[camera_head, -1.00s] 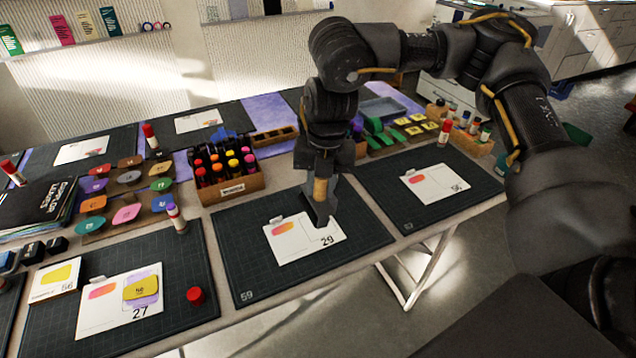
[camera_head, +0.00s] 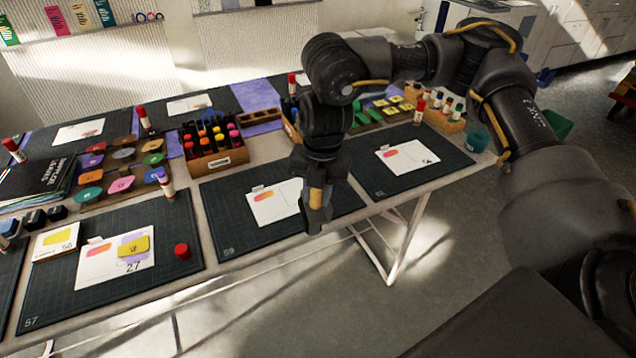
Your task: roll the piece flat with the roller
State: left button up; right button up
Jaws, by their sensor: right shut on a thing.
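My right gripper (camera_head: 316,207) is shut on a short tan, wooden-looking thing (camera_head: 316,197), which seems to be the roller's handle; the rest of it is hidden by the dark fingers. The gripper shows in front of the right side of a white card (camera_head: 268,204) on the dark mat 59 (camera_head: 240,233); its height above the table is hard to tell. A yellow piece (camera_head: 134,246) lies on card 27 (camera_head: 100,268), partly over a purple patch, on mat 57 (camera_head: 60,310). My left gripper is not in view.
A red cap-like cylinder (camera_head: 182,251) stands right of card 27. A yellow sample card (camera_head: 55,241) is at its left. Behind are a bottle box (camera_head: 213,157), colored pads (camera_head: 120,184) and a glue stick (camera_head: 166,187). The table's front edge is clear.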

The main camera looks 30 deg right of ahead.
jog(key=s+f+m, duration=0.3)
jog(key=f+m, duration=0.5)
jog(key=f, duration=0.1)
jog(key=s+a+f+m+h, duration=0.1)
jog(key=s+f+m, duration=0.2)
jog(key=f+m, duration=0.5)
jog(key=shift+s+a+f+m, duration=0.25)
jog(key=shift+s+f+m, duration=0.1)
jog(key=shift+m, duration=0.05)
